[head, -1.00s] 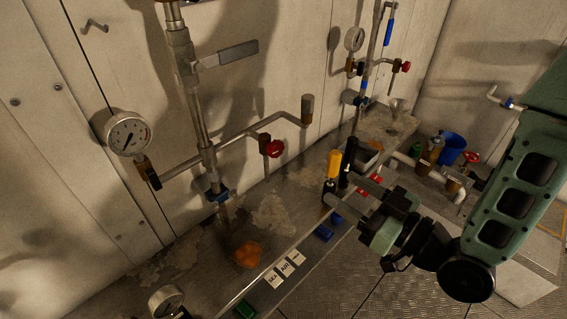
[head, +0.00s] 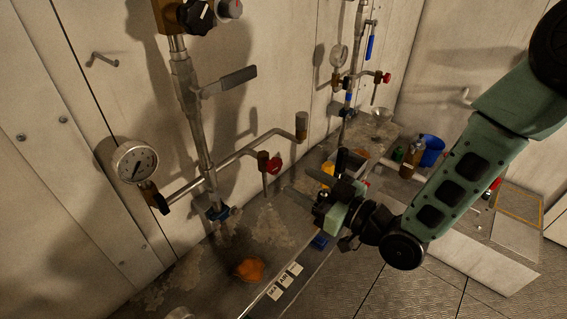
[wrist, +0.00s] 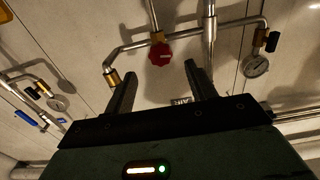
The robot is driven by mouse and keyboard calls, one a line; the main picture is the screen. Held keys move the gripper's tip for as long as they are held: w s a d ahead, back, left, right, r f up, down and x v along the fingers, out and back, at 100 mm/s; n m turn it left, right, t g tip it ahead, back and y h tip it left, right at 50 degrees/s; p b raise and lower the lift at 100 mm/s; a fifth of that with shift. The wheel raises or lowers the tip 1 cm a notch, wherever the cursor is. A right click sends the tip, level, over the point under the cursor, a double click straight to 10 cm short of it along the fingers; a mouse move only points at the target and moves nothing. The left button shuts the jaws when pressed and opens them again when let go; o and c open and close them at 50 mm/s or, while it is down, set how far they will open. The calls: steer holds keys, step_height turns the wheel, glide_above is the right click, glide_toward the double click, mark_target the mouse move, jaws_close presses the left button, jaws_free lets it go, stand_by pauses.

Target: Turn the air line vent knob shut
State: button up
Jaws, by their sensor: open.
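A red knob (head: 274,166) sits on a brass valve on the near branch pipe. It also shows in the wrist view (wrist: 160,53), ahead of the gap between my fingers. I take it as the air line vent knob; a small AIR card (head: 285,281) lies on the bench. My gripper (head: 298,182) is open and empty, right of the knob and apart from it. In the wrist view my gripper (wrist: 158,76) points at the wall piping. A second red knob (head: 386,77) is on the far pipe set.
A round gauge (head: 135,162) and the vertical pipe with a lever handle (head: 230,82) stand left of the knob. A blue container (head: 432,151) and bottles stand at the back right.

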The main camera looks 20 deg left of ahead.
mark_target(278, 168)
steer(key=p+x, duration=0.1)
steer(key=x, duration=0.5)
steer(key=shift+a+p, duration=0.1)
steer(key=shift+p, duration=0.25)
steer(key=c, duration=1)
